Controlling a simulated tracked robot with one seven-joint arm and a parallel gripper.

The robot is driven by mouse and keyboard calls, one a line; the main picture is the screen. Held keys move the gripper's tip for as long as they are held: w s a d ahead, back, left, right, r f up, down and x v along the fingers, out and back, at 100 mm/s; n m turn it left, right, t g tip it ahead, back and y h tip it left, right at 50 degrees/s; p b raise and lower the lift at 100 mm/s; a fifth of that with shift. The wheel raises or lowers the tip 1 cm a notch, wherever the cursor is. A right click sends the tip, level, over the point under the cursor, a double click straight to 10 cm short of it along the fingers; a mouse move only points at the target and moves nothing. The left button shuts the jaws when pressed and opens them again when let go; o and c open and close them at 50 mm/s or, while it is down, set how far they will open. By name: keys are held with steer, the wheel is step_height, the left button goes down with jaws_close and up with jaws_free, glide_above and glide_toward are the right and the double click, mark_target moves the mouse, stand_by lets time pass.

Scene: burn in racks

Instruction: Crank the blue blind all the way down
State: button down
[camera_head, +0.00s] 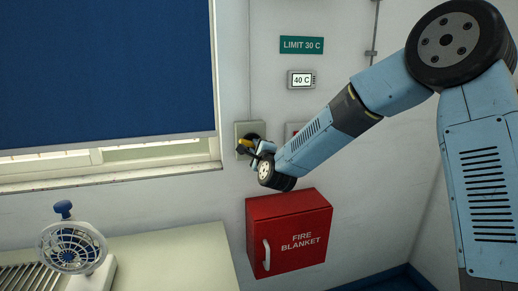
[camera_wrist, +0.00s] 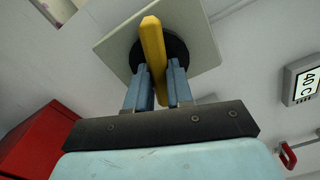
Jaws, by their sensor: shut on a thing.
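The blue blind (camera_head: 105,70) covers most of the window in the head view, and its bottom bar hangs a little above the sill, with a strip of window showing beneath. The crank is a yellow handle (camera_wrist: 153,55) on a round black hub, mounted on a pale square wall plate (camera_wrist: 110,50). In the head view the yellow handle (camera_head: 244,144) shows at the wall plate right of the window. My gripper (camera_wrist: 158,85) has its two blue fingers on either side of the handle and is shut on it. Part of the hub is hidden behind the handle and fingers.
A red fire blanket box (camera_head: 290,235) is on the wall just below my gripper. A display reading 40 C (camera_head: 301,80) and a LIMIT 30 C sign (camera_head: 302,45) are above. A small fan (camera_head: 75,245) stands on the pale counter (camera_head: 180,262) at lower left.

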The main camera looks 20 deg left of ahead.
steer(key=shift+w+d+f+m, duration=0.15)
steer(key=shift+d+f+m, duration=0.15)
steer(key=shift+m, duration=0.3)
steer(key=shift+a, duration=0.1)
steer(key=c, duration=1.2)
jaws_free()
steer(key=shift+a, duration=0.1)
steer(key=shift+o, duration=1)
steer(key=shift+r, duration=0.15)
steer(key=v, duration=1.3)
steer(key=shift+s+d, duration=0.25)
steer(key=shift+s, duration=0.05)
